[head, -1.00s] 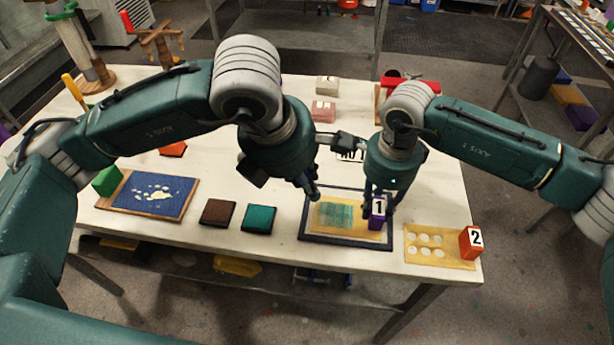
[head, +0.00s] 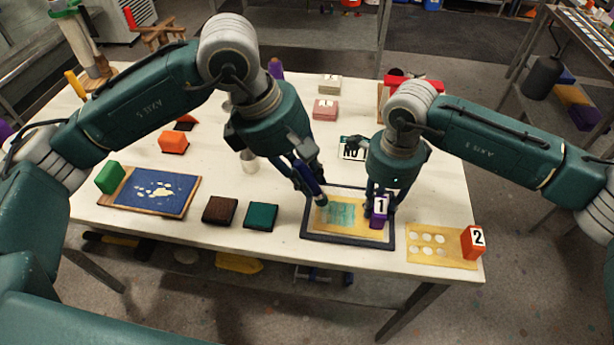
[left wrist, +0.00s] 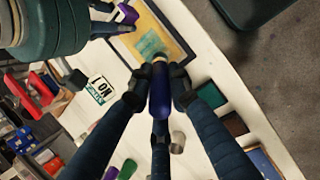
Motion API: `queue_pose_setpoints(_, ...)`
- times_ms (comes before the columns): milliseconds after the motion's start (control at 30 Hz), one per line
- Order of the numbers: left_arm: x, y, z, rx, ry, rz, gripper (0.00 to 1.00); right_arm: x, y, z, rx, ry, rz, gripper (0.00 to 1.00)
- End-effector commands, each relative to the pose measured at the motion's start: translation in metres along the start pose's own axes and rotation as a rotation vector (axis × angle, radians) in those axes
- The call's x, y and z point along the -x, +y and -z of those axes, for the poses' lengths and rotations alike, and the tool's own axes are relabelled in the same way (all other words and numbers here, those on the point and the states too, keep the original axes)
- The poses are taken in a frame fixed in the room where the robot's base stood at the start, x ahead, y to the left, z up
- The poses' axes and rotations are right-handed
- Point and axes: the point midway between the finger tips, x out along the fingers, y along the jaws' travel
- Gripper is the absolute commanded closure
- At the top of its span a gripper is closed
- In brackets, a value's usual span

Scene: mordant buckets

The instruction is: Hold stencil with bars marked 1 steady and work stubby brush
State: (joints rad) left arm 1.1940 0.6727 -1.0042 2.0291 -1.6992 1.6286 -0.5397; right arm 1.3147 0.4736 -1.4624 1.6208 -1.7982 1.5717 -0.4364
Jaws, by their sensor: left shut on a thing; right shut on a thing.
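The stencil with bars is a yellow sheet (head: 349,232) in a dark frame (head: 318,238) at the table's front edge, with teal paint across its bars. It also shows in the left wrist view (left wrist: 176,50). The purple block marked 1 (head: 380,213) stands at the stencil's right end. My right gripper (head: 381,200) is shut on this block from above. My left gripper (head: 311,190) is shut on the stubby brush, whose dark blue handle (left wrist: 160,92) shows in the left wrist view. The brush tip is at the stencil's upper left; I cannot tell whether it touches.
Right of the frame lies a yellow stencil with round holes (head: 421,257) and an orange block marked 2 (head: 473,242). Left of it are a teal pad (head: 261,216), a brown pad (head: 220,210) and a blue board (head: 156,189). A NO 1 card (head: 352,153) lies behind.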

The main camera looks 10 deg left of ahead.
Motion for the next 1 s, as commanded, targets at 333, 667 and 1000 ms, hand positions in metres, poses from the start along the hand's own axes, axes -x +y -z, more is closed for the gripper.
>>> queue_pose_setpoints(333,-0.011,-0.002,0.004,-0.063,-0.009,0.021,1.0,0.0,0.0,0.0,0.0,0.001,0.0,0.98)
queue_pose_setpoints(667,-0.038,-0.007,0.012,-0.061,-0.01,0.021,1.0,0.0,0.0,0.0,0.0,0.0,0.0,0.98)
queue_pose_setpoints(1000,-0.069,-0.013,0.022,-0.06,-0.009,0.022,1.0,0.0,0.0,0.0,0.0,0.0,0.0,0.98)
